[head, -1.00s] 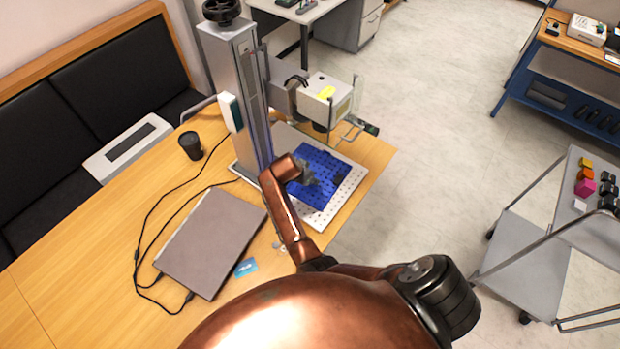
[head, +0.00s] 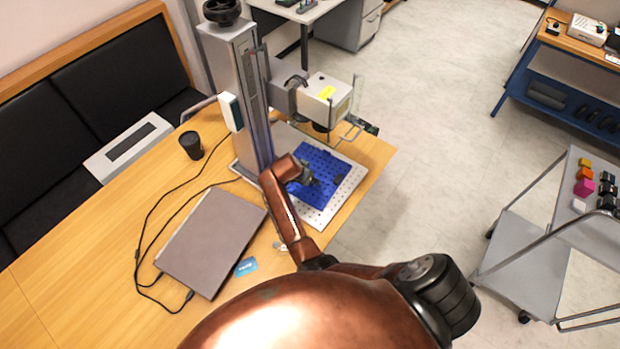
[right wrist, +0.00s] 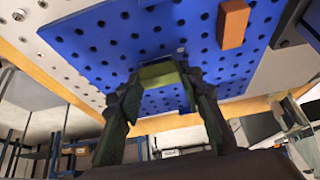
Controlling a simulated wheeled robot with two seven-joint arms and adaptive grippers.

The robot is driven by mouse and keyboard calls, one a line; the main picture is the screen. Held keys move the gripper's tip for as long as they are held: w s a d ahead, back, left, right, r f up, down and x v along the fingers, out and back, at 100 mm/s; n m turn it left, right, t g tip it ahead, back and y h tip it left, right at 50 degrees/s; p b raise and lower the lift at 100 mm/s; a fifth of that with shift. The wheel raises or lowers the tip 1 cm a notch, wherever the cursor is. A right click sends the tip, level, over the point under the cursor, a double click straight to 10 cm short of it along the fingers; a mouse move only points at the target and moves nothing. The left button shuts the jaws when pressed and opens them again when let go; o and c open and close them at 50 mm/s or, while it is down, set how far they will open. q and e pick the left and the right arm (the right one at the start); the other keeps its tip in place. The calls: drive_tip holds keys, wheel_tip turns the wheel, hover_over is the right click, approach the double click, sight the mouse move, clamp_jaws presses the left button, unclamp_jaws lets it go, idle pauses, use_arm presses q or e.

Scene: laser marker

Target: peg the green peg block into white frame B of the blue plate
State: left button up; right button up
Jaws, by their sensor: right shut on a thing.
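The blue plate (head: 325,163) with rows of holes lies on a white perforated board under the laser marker's head. It fills the upper part of the right wrist view (right wrist: 110,45). My right gripper (head: 312,181) is over the plate. In the right wrist view its two dark fingers are shut on the green peg block (right wrist: 158,73), which is close to the plate's surface; I cannot tell whether it touches. The pegs are hidden. White frame B cannot be made out; only small white marks show near the block. My left gripper is not in view.
An orange block (right wrist: 232,24) sits on the plate near the green block. The laser marker's column (head: 240,95) and head (head: 325,98) stand close behind my right arm. A laptop (head: 212,240), cables and a black cup (head: 191,145) are on the table.

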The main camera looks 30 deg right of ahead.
drive_tip(key=shift+f, duration=0.5)
drive_tip(key=o, duration=1)
wheel_tip(320, 180, up, 10)
idle(0.5)
